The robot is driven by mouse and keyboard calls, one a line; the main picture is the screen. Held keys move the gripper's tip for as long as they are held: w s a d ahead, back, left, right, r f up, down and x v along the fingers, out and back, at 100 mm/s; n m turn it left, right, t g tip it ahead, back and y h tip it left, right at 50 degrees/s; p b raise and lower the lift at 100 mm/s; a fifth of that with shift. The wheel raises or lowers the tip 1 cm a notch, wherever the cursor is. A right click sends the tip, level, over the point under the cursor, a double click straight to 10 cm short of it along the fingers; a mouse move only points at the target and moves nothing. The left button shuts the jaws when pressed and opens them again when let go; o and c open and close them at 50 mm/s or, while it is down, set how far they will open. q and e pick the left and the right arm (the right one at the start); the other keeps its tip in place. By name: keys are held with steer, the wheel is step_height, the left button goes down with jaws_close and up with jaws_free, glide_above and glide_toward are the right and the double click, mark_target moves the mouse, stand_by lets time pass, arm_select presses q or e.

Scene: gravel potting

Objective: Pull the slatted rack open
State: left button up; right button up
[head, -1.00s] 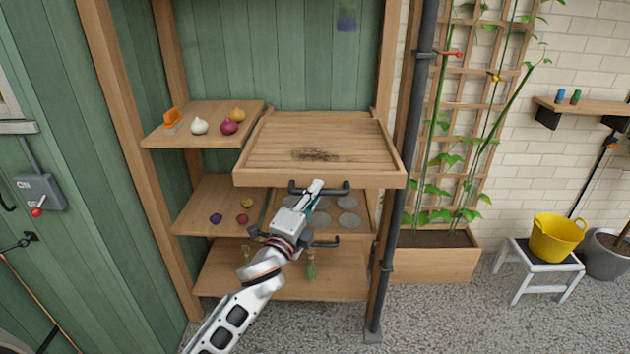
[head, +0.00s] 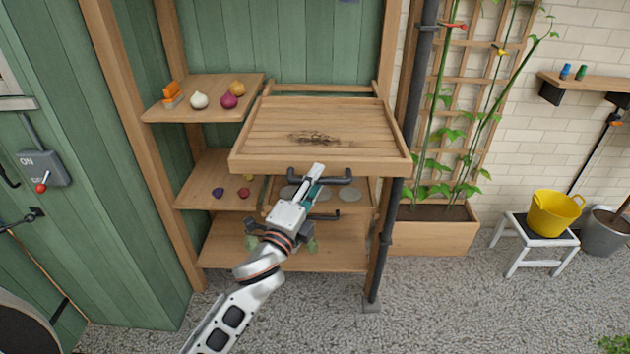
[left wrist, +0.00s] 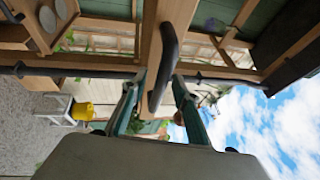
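The slatted rack (head: 270,162) is a wooden tray with a dark soil patch on its slats, in the upper right bay of the shelf unit. It stands partly out, with a gap showing behind its back edge. Its dark bar handle (head: 343,179) is on the front board. My left gripper (head: 317,174) is at the handle, its arm rising from below. The exact contact is partly hidden. My right gripper is not in view.
A lower tray (head: 368,195) with grey discs and its own dark handle sits under the rack. Onions lie on the left shelf (head: 165,112). A dark pipe (head: 397,200) runs close to the rack's right side. Gravel floor in front is open.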

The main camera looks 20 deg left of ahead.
arm_select(q)
steer(key=v, duration=1.2)
stand_by(0.5)
steer(key=s+f+n+g, duration=0.3)
steer(key=s+f+n, duration=0.2)
steer(key=f, duration=0.5)
steer(key=s+f+n+g, duration=0.3)
steer(key=s+f+n, duration=0.2)
steer(key=f, duration=0.5)
steer(key=s+f+n+g, duration=0.3)
steer(key=s+f+n, duration=0.2)
steer(key=f, duration=0.5)
steer(key=shift+s+d+f+n, duration=0.3)
steer(key=shift+s+d+n, duration=0.15)
steer(key=shift+s, duration=0.55)
